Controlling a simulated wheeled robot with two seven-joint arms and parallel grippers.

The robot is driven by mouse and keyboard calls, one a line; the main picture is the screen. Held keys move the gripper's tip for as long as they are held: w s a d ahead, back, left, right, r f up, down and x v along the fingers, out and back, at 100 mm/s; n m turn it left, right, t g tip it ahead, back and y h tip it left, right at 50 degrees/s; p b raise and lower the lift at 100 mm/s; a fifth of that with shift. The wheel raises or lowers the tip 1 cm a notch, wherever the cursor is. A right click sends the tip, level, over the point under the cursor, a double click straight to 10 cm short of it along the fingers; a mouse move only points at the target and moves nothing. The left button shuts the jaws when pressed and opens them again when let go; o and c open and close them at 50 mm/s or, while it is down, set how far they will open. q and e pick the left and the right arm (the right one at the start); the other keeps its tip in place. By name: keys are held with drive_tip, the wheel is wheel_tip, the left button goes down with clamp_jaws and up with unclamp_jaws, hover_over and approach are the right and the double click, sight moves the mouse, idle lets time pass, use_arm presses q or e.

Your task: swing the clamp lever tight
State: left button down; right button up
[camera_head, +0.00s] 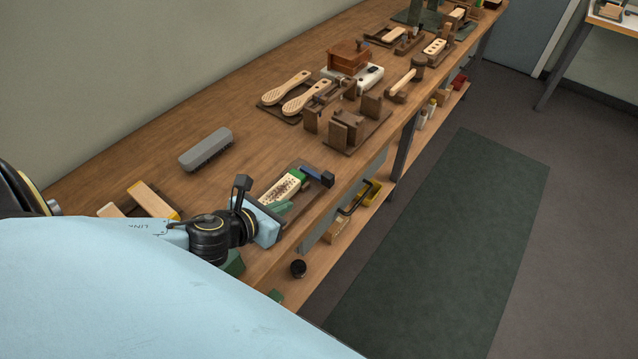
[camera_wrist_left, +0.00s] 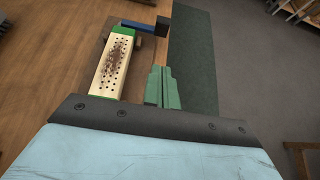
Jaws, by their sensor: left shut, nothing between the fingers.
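The pale brush block (camera_head: 286,186) with rows of dark holes sits in a fixture on the bench, green at its ends; it also shows in the left wrist view (camera_wrist_left: 109,72). The clamp lever (camera_head: 310,171) is a blue bar with a dark block at its outer end, lying across the block's far end; it also shows in the left wrist view (camera_wrist_left: 140,27). My left gripper (camera_head: 283,206) is close beside the block, on its near side. Its green fingers (camera_wrist_left: 160,87) are together and empty, apart from the lever. My right gripper is not in view.
A grey brush-like block (camera_head: 206,149) lies at the left. Wooden fixtures (camera_head: 347,125) and two paddle-shaped brush blanks (camera_head: 286,89) stand farther along the bench. The wood between the grey block and the clamp is clear.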

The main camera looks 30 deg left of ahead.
use_arm(q)
drive_tip(key=b, duration=0.2)
approach(326, 182)
drive_tip(key=f, duration=0.1)
drive_tip(key=w+f, duration=0.1)
drive_tip(key=f, duration=0.1)
drive_tip(key=shift+w+f, duration=0.15)
drive_tip(key=shift+w, duration=0.15)
drive_tip(key=w, duration=0.3)
drive_tip(key=shift+d, duration=0.15)
drive_tip(key=shift+w, duration=0.45)
drive_tip(key=shift+d+p, duration=0.1)
drive_tip(key=shift+p, duration=0.25)
